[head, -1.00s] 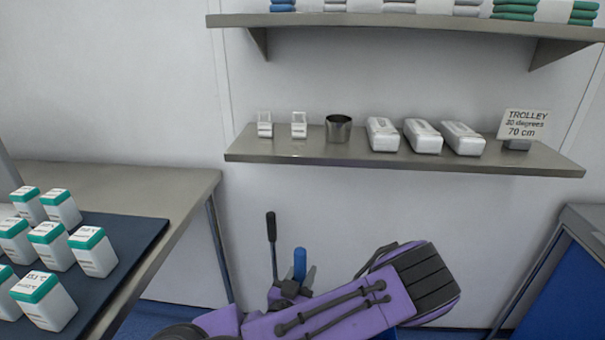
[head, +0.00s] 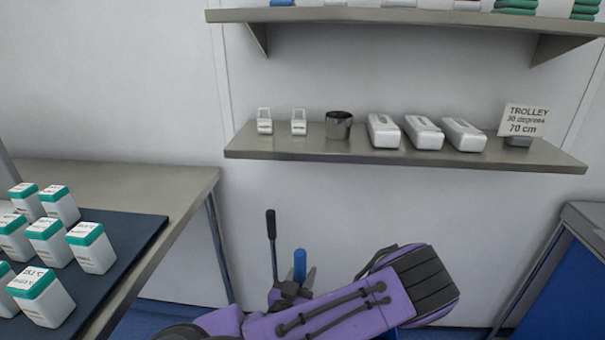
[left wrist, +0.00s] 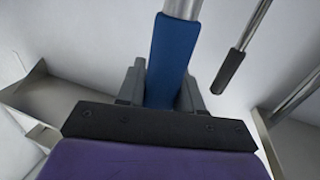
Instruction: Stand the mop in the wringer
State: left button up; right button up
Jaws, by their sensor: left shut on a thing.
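The mop's blue grip (head: 300,262) stands roughly upright in the head view, low in the middle. My left gripper (head: 293,287) is shut on it, mostly hidden behind my purple arm. In the left wrist view the blue grip (left wrist: 172,65) sits between my dark fingers, with a bare metal pole (left wrist: 184,8) running on from it. A thin metal rod with a black grip (head: 271,225) stands just left of the mop, apart from it; it also shows in the left wrist view (left wrist: 228,72). The mop head and the wringer's body are hidden. My right gripper is out of view.
A table (head: 180,180) at left carries a dark mat (head: 135,235) with several teal-topped boxes. A blue-sided unit (head: 570,290) stands at right.

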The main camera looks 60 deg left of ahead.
pick_arm(q)
jog(key=shift+f, duration=0.3)
dwell(0.4)
jog(key=o, duration=1.1)
jog(key=shift+f, duration=0.1)
